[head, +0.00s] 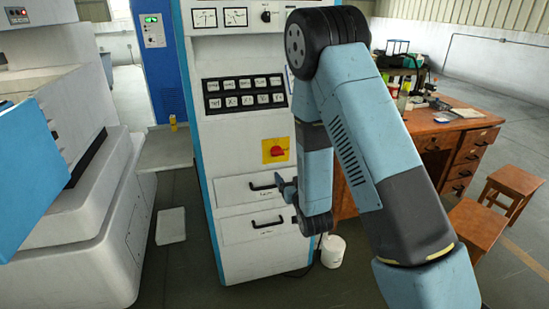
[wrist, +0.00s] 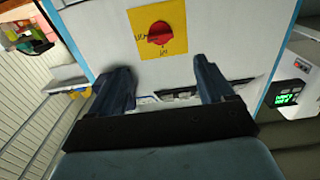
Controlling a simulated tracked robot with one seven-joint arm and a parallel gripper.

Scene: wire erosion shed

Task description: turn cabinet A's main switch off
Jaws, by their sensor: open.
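The main switch (head: 277,151) is a red knob on a square yellow plate, on the front of a tall white cabinet (head: 236,137) with blue edges. It also shows in the wrist view, where the red knob (wrist: 160,33) is near the top, with small unreadable marks on its plate. The knob's exact setting is hard to make out. My gripper (head: 287,184) is just below the plate, in front of the upper drawer, apart from the knob. In the wrist view my gripper (wrist: 163,80) is open and empty, its two dark fingers short of the knob.
Black drawer handles (head: 266,222) stick out below the switch. Black button rows (head: 245,94) and dials are above it. A wooden desk (head: 440,125) and stools (head: 515,182) stand at right. A white machine (head: 70,200) stands at left. A white bucket (head: 333,250) is on the floor.

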